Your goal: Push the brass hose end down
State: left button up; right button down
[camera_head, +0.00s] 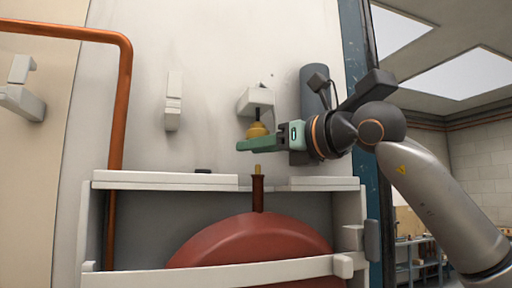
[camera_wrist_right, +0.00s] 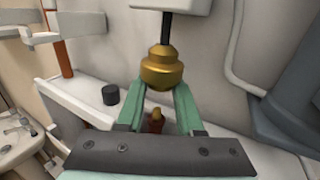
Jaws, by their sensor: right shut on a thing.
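The brass hose end (camera_head: 257,130) hangs from a dark hose under a white wall box, just above my right gripper's green fingers. In the right wrist view the brass hose end (camera_wrist_right: 161,68) sits between the tips of the green fingers. My right gripper (camera_head: 256,144) is shut on it. A brown pipe stub with a brass tip (camera_head: 258,170) stands upright below, apart from the hose end. The stub's tip also shows between the fingers in the right wrist view (camera_wrist_right: 157,113). My left gripper is not in view.
A white ledge (camera_head: 165,178) runs around the stub, with a small black cap (camera_wrist_right: 110,94) on it. A red rounded tank (camera_head: 250,240) sits below. A copper pipe (camera_head: 122,110) rises at left, and a grey cylinder (camera_head: 314,85) stands on the wall behind my right gripper.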

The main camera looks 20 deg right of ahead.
aim_at(259, 167)
notch_tip(259, 167, down, 3)
jog(key=shift+f+b, duration=0.15)
jog(key=shift+b, duration=0.8)
jog(key=shift+f, duration=0.2)
jog(key=c, duration=1)
grip_release()
jog(key=o, duration=0.3)
jog(key=shift+s+d, duration=0.1)
jog(key=shift+o, duration=1.3)
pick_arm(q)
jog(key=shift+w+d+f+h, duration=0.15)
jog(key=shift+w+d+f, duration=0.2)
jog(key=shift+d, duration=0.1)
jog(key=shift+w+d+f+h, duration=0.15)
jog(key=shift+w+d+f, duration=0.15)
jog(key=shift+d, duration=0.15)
